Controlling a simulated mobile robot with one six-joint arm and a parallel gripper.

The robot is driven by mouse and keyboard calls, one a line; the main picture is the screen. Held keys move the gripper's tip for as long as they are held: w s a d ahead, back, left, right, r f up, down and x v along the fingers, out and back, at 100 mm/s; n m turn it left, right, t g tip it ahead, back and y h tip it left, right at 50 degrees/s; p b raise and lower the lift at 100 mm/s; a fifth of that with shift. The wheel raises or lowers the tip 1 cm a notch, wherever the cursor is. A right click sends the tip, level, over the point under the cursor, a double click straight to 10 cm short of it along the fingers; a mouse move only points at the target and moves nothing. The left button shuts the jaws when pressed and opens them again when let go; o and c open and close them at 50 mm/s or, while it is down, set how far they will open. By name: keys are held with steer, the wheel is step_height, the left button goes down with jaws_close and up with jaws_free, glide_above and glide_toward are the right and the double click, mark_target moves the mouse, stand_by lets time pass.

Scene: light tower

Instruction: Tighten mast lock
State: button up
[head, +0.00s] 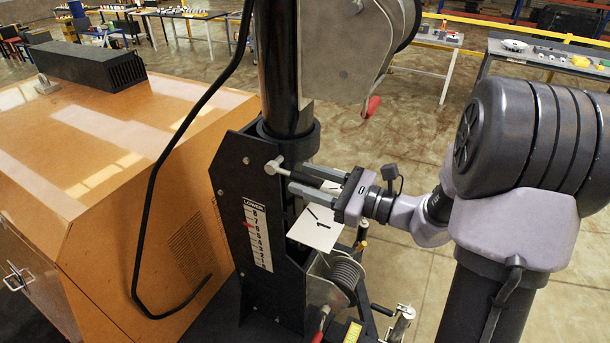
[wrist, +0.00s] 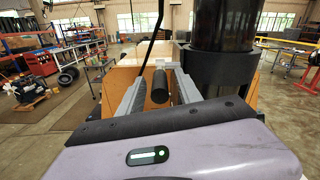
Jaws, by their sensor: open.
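The mast lock is a lever with a silver hub (head: 275,165) on the black mast bracket, below the collar. Its dark grip (head: 306,180) points right, towards my gripper. My gripper (head: 298,177) is open, with one finger on either side of the lever. In the wrist view the end of the dark grip (wrist: 159,87) shows between the two open fingers (wrist: 157,88), with gaps on both sides. The black mast (head: 284,65) stands upright above the bracket. The joint behind the hub is hidden.
An orange cabinet (head: 110,160) fills the left, with a black cable (head: 150,190) hanging before it. A winch housing (head: 345,50) with a red-tipped handle (head: 372,106) is above my gripper. A white plate (head: 315,230) and a cable drum (head: 345,274) are below.

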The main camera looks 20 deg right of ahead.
steer(key=shift+w+a, duration=0.25)
steer(key=shift+a, duration=0.05)
jaws_close()
stand_by(1.3)
